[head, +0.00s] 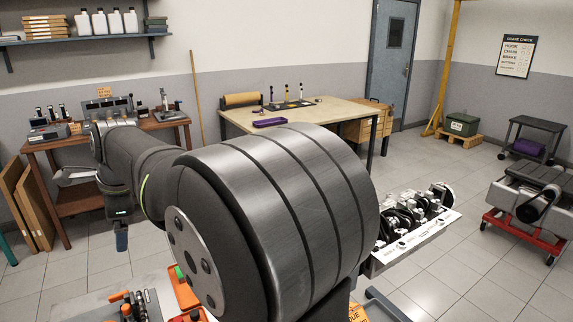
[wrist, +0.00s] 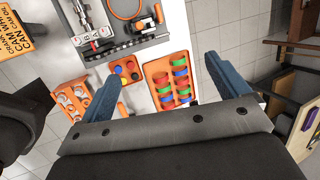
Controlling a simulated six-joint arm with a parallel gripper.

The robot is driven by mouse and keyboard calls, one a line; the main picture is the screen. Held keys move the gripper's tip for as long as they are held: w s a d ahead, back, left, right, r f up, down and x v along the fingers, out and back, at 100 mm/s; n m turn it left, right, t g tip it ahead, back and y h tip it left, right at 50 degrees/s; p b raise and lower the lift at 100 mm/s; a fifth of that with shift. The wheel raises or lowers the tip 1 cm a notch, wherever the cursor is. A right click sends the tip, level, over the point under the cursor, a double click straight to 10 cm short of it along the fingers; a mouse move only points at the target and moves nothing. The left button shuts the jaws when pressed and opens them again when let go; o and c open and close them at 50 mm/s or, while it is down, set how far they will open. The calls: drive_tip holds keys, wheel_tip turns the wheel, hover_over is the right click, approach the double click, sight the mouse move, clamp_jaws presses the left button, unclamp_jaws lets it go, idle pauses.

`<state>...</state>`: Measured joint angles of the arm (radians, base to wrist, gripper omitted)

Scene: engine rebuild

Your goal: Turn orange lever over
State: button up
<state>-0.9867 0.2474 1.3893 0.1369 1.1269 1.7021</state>
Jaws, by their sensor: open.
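My gripper (wrist: 161,72) is open and empty, its two blue fingers spread wide above a light work surface (wrist: 143,76). In the head view one blue finger (head: 121,238) shows below my arm. A small upright orange piece (wrist: 158,13) stands at the far edge of a grey tray or fixture (wrist: 130,45), beyond the fingers; it may be the orange lever, but it is too small to tell. In the head view orange parts (head: 126,297) show on a grey fixture at the bottom edge. My arm hides much of that area.
An orange tray of red, green and blue rings (wrist: 172,85) lies between the fingers. An engine block (head: 412,215) stands right of my arm.

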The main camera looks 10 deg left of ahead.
drive_tip(key=c, duration=1.1)
drive_tip(key=shift+f, duration=0.1)
drive_tip(key=shift+c, duration=0.2)
drive_tip(key=n+g+h, duration=0.1)
drive_tip(key=n+h, duration=0.3)
drive_tip(key=n, duration=3)
hover_over(118, 294)
wheel_tip(118, 294, down, 22)
drive_tip(key=shift+d+r, duration=0.1)
drive_tip(key=shift+r, duration=0.1)
drive_tip(key=shift+f+n, duration=0.55)
drive_tip(key=shift+n, duration=0.25)
drive_tip(key=shift+f, duration=3.2)
drive_tip(key=shift+c, duration=0.7)
clamp_jaws()
